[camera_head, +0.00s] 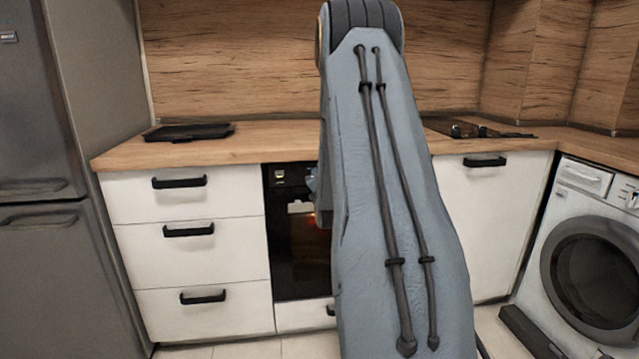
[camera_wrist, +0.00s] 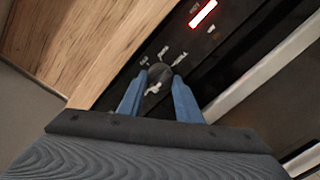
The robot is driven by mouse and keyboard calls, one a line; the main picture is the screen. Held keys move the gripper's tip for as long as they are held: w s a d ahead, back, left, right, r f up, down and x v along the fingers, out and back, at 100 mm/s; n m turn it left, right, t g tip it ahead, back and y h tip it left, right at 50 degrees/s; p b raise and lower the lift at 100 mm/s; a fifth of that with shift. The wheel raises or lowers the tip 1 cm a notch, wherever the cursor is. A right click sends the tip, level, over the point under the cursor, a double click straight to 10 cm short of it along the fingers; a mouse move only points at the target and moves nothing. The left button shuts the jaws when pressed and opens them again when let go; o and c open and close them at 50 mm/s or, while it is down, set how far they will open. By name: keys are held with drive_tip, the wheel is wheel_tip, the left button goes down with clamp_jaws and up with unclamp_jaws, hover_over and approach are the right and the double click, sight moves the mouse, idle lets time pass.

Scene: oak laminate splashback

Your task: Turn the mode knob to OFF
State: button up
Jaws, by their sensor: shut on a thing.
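The mode knob (camera_wrist: 157,71) is a dark round knob on the black oven control panel (camera_wrist: 120,82) in the wrist view. My gripper (camera_wrist: 160,76) has its two blue fingers on either side of the knob, shut on it. Several small white labels sit around the knob's far side, too blurred to read surely. A pale mark (camera_wrist: 154,89) shows at the knob's near side; I cannot tell which label the knob points to. In the head view the built-in oven (camera_head: 300,255) stands in the cabinets, and my arm hides the gripped knob.
A red-lit display (camera_wrist: 203,13) is on the panel. The wooden worktop (camera_head: 200,148) runs above the oven, with a black tray (camera_head: 188,132) on it and a hob (camera_head: 478,130) right of my arm. White drawers (camera_head: 190,255) flank the oven; a washing machine (camera_head: 590,260) stands right.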

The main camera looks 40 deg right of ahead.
drive_tip(key=shift+f+n, duration=0.1)
drive_tip(key=shift+n, duration=0.7)
drive_tip(key=shift+b, duration=0.3)
drive_tip(key=o, duration=1)
drive_tip(key=shift+o, duration=0.2)
drive_tip(key=shift+a, duration=0.1)
drive_tip(key=v, duration=0.7)
drive_tip(key=shift+s+a, duration=0.2)
drive_tip(key=shift+s, duration=0.1)
